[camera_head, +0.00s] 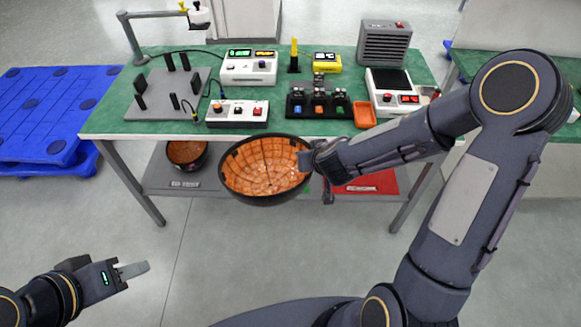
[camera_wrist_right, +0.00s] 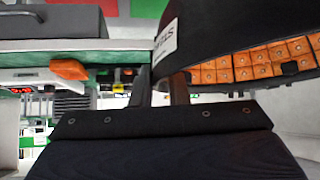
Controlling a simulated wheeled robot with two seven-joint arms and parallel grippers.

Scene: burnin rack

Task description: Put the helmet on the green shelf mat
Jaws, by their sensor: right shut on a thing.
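The helmet (camera_head: 240,187) has a dark shell and an orange padded inside, and hangs open side up in front of the table. My right gripper (camera_head: 318,170) is shut on its right rim. In the right wrist view the helmet's dark shell (camera_wrist_right: 215,35) is at upper right, with the right gripper's fingers (camera_wrist_right: 162,85) at its edge. The green shelf mat is mostly hidden behind the helmet in the head view; a green patch (camera_wrist_right: 149,8) shows at the top of the wrist view. My left gripper (camera_head: 130,270) is away at lower left, seen edge-on, holding nothing visible.
A second orange-lined helmet (camera_head: 187,153) sits on the lower shelf (camera_head: 155,178) at left, and a red mat (camera_head: 375,183) lies at right. The green tabletop (camera_head: 200,62) above carries test devices and an orange tray (camera_head: 364,115). The floor in front is clear.

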